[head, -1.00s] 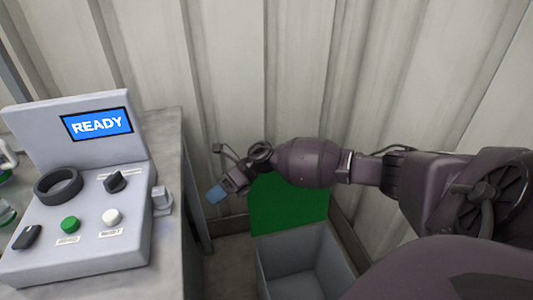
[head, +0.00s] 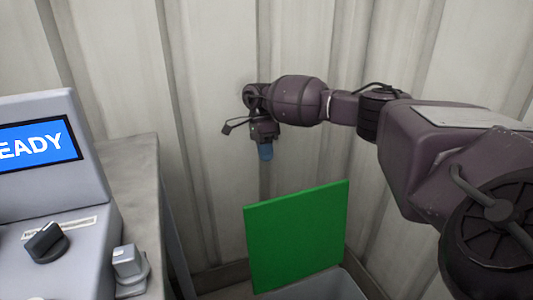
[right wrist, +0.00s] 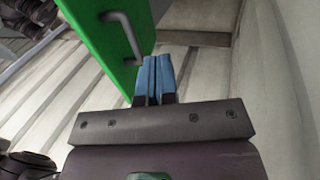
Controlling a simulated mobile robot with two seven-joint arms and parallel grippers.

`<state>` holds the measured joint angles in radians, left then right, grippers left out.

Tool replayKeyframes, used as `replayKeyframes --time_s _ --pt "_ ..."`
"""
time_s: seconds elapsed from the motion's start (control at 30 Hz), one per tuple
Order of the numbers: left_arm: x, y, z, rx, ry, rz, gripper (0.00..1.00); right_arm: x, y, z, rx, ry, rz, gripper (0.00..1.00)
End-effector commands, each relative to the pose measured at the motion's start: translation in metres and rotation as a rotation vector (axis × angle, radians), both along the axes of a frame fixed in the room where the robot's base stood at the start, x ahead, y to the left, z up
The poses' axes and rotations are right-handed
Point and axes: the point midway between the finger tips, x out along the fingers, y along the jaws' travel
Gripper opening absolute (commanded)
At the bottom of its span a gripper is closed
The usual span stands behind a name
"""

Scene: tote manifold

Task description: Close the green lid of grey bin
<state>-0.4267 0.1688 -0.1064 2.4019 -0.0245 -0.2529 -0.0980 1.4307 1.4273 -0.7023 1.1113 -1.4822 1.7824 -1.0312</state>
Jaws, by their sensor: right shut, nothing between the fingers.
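The green lid (head: 297,236) stands upright, open, at the back edge of the grey bin (head: 325,287), whose top shows at the bottom of the head view. My right gripper (head: 266,152) is above the lid's top edge, near the wall, with its blue fingertips pointing down. In the right wrist view the blue fingers (right wrist: 154,78) are shut together and empty. The lid (right wrist: 108,32) is beside them at upper left, with a grey handle (right wrist: 124,36) on its face. I cannot tell whether the fingers touch the lid. My left gripper is not in view.
A grey control console (head: 45,165) with a blue screen and a black knob (head: 46,242) stands on a table (head: 133,172) at the left. A corrugated wall (head: 215,90) is close behind the bin and my right arm. A narrow gap lies between table and bin.

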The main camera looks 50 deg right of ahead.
Motion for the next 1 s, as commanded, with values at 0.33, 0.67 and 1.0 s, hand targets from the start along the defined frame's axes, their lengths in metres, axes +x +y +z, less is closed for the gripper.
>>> replayKeyframes --time_s 0.33,0.67,1.0 --pt "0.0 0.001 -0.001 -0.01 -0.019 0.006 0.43 -0.016 0.008 -0.046 0.0 0.006 0.002 0.0" --pt "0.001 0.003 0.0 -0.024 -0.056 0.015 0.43 -0.036 0.019 -0.092 -0.001 0.002 0.002 0.0" --pt "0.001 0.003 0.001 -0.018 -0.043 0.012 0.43 -0.062 0.034 -0.09 0.001 -0.001 0.001 0.0"
